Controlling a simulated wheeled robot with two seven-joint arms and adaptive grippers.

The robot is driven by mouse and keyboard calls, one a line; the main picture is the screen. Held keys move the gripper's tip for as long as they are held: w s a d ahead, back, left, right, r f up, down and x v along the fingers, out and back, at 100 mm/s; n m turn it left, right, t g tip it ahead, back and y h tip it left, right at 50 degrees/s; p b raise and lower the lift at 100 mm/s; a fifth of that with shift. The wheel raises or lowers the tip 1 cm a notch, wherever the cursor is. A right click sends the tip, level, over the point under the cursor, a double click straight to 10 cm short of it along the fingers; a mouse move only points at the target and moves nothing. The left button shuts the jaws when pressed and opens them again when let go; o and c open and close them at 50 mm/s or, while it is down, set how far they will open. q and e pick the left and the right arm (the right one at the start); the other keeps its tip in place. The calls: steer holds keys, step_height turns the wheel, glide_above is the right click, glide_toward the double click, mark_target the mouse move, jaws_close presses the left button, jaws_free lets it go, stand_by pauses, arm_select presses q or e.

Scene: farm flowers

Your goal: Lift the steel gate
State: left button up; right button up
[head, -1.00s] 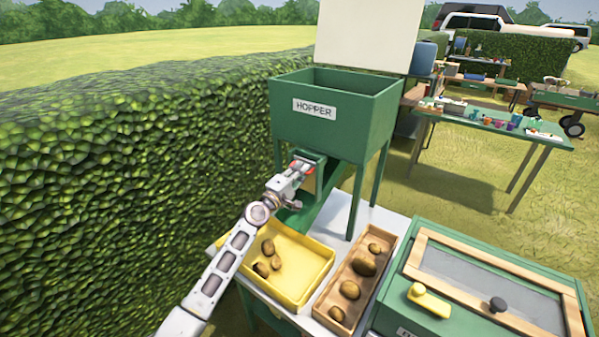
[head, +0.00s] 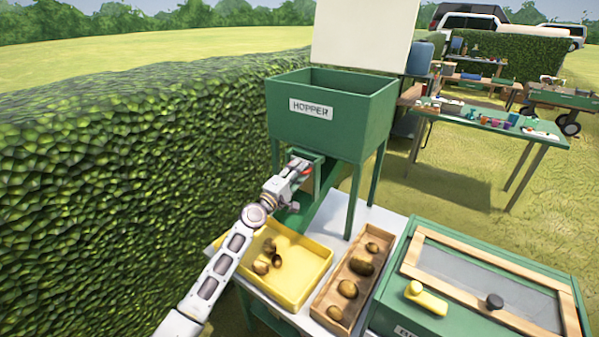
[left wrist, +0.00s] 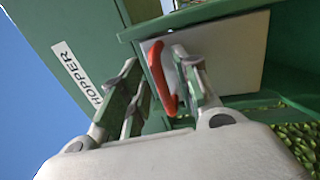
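The steel gate (left wrist: 232,52) is a flat grey plate in the green outlet frame under the hopper (head: 330,118). Its red handle (left wrist: 160,78) shows in the left wrist view between my left gripper's fingers, close to the right-hand finger. My left gripper (left wrist: 162,88) is open, with a clear gap between the handle and the left-hand finger. In the head view my left gripper (head: 298,168) is at the outlet and covers part of the gate. I cannot tell whether a finger touches the handle. My right gripper is not in view.
A green chute runs down below the outlet. A yellow tray (head: 318,262) and a wooden box (head: 323,310), both holding potatoes, stand on the table. A green lidded case (head: 395,312) is at right. A hedge (head: 120,190) borders the left.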

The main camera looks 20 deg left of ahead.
arm_select(q)
steer(key=v, duration=1.1)
steer(key=shift+s+d, duration=0.2)
stand_by(0.8)
